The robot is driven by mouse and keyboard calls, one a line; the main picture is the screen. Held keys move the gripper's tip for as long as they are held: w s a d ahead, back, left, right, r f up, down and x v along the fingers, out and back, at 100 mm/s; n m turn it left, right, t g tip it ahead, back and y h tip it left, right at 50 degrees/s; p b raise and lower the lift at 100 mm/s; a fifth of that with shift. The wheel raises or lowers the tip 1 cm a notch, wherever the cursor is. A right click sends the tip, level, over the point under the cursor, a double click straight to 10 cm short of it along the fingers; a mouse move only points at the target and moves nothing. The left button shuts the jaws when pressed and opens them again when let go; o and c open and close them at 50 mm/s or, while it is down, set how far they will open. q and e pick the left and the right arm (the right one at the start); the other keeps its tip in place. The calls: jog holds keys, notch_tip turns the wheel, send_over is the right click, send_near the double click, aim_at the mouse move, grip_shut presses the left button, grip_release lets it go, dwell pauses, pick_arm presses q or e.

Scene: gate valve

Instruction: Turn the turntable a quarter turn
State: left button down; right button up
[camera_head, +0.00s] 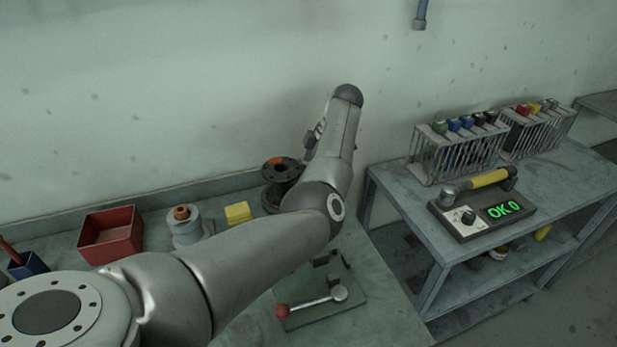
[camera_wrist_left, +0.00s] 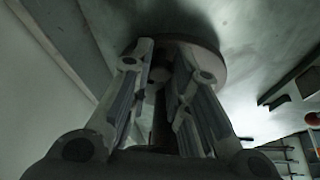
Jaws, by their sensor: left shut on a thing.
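My left arm reaches across the bench in the camera_head view, and its gripper (camera_head: 311,140) is small and partly hidden by my forearm. A dark flanged valve part (camera_head: 284,171) with an orange centre stands beside it. Its base is partly hidden behind my elbow, so I cannot clearly make out the turntable. In the left wrist view the fingers of my left gripper (camera_wrist_left: 163,58) are on either side of a narrow dark post (camera_wrist_left: 160,118) and shut on it. A round grey disc (camera_wrist_left: 210,62) shows just past the fingertips. My right gripper is not in view.
A red bin (camera_head: 110,234), a grey spool-like part (camera_head: 186,226) and a yellow block (camera_head: 237,213) stand on the bench. A green plate with a red-knobbed lever (camera_head: 310,304) lies in front. A shelf cart (camera_head: 400,190) at right carries tube racks and a meter reading "OK 0".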

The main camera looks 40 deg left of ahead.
pick_arm(q)
jog(key=c, duration=1.3)
grip_release()
jog(key=shift+c, duration=0.2)
jog(key=shift+r, duration=0.1)
jog(key=v, duration=1.1)
jog(key=shift+w+r, duration=0.2)
jog(key=shift+r, duration=0.15)
jog(key=shift+d, duration=0.1)
